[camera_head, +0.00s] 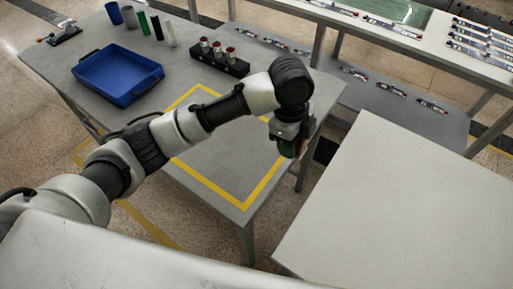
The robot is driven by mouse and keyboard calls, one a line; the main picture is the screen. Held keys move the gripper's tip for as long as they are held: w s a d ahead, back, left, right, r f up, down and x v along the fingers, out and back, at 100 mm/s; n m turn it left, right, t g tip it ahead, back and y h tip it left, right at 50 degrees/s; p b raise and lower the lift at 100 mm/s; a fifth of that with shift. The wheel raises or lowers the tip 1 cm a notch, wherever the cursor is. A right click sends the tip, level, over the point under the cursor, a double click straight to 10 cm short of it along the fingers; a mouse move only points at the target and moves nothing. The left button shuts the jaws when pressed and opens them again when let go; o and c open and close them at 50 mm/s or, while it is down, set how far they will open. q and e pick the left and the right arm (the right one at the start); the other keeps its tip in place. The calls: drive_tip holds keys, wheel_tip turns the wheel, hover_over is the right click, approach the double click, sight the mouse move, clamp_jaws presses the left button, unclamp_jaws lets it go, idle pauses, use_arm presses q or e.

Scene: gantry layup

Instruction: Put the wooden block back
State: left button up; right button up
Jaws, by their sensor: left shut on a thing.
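My left gripper (293,146) points down near the right edge of the grey table, beside the yellow taped square. It is shut on a small brownish thing, which looks like the wooden block (303,147). Most of the block is hidden by the gripper, and I cannot tell its full shape or exact height above the table. My right gripper is not in view.
The grey table (215,160) bears a blue tray (112,92), a black rack (220,62) with red-topped cylinders, several upright cylinders and a yellow taped square (240,203). The square's visible inside is clear. A bare pale table (400,215) stands at right. Shelves stand behind.

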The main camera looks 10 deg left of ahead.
use_arm(q)
hover_over(257, 152)
wheel_tip(257, 152, down, 6)
drive_tip(key=shift+w+a+f, duration=0.1)
drive_tip(key=shift+a, duration=0.05)
drive_tip(key=shift+f+p, duration=0.35)
drive_tip(key=shift+f, duration=1.6)
drive_tip(key=shift+f, duration=0.1)
drive_tip(key=o, duration=0.8)
drive_tip(key=r, duration=0.4)
drive_tip(key=a+r, duration=0.1)
drive_tip(key=r, duration=0.7)
drive_tip(key=shift+w+a+r, duration=0.1)
drive_tip(key=shift+w+a, duration=0.2)
